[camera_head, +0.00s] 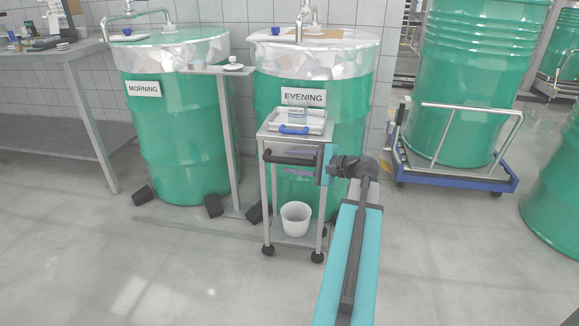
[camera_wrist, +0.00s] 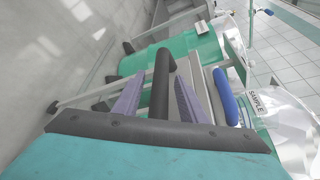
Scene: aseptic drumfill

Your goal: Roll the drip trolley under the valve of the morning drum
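The drip trolley (camera_head: 266,190) is a small grey wheeled cart with a black bar handle (camera_head: 290,159). It stands in front of the green drum labelled EVENING (camera_head: 345,150). A tray (camera_head: 310,115) with a blue-handled item is on its top, and a white bucket (camera_head: 295,218) is on its lower shelf. The green drum labelled MORNING (camera_head: 175,140) stands to the left, with a bent valve pipe (camera_head: 125,16) at its top. My gripper (camera_head: 298,162) is at the trolley handle. In the wrist view the black handle (camera_wrist: 161,85) lies between two purple fingers, with gaps visible.
A thin post stand (camera_head: 228,140) with a small top stands between the drums. Black wedge feet (camera_head: 214,205) lie at the drum bases. A grey table (camera_head: 75,55) is at far left. A blue dolly (camera_head: 450,178) carries another drum at right. The front-left floor is clear.

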